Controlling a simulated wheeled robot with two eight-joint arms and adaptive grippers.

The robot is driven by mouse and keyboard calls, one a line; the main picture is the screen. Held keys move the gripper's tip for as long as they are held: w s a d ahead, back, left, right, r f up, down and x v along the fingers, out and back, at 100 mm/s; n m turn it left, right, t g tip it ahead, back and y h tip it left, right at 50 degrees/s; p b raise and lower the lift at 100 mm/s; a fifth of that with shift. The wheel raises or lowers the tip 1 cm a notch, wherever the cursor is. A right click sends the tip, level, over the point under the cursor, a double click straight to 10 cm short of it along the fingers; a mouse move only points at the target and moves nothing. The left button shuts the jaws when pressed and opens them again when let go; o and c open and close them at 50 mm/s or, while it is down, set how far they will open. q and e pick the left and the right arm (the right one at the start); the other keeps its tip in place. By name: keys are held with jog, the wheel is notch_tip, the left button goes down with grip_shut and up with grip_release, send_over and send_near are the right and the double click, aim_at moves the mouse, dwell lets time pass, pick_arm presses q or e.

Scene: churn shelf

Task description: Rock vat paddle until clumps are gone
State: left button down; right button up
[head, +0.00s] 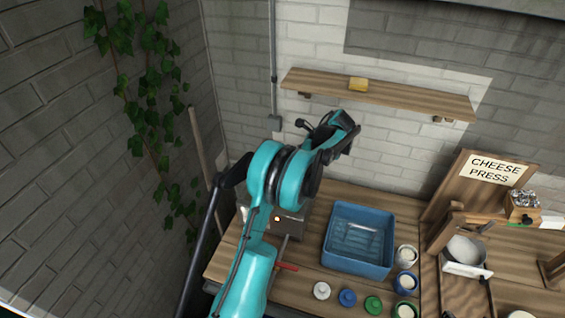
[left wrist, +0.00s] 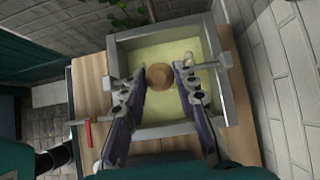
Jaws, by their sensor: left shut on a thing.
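The vat is a grey square tub with pale yellow contents; its rim (left wrist: 122,42) shows in the left wrist view. In the head view its grey side (head: 290,226) is partly hidden by my left arm. A round brown wooden knob (left wrist: 159,73), which looks like the top of the paddle handle, stands over the vat. My left gripper (left wrist: 160,82) is shut on it, one finger at each side. The paddle's lower part is hidden, and I cannot make out distinct clumps. My right gripper is in neither view.
A blue basin (head: 358,240) stands right of the vat, with several small cups and lidded pots around it. A red-handled rod (head: 287,267) sticks out by the vat. The cheese press (head: 452,210) stands farther right.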

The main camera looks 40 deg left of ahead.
pick_arm(q)
jog(key=shift+w+d+f+b, duration=0.25)
jog(key=shift+d+f+b, duration=0.1)
jog(key=shift+d, duration=0.35)
jog(key=shift+w+d+f+b, duration=0.2)
jog(key=shift+d+f+b, duration=0.15)
jog(key=shift+d, duration=0.3)
jog(key=c, duration=1.2)
grip_release()
jog(key=shift+r, duration=0.1)
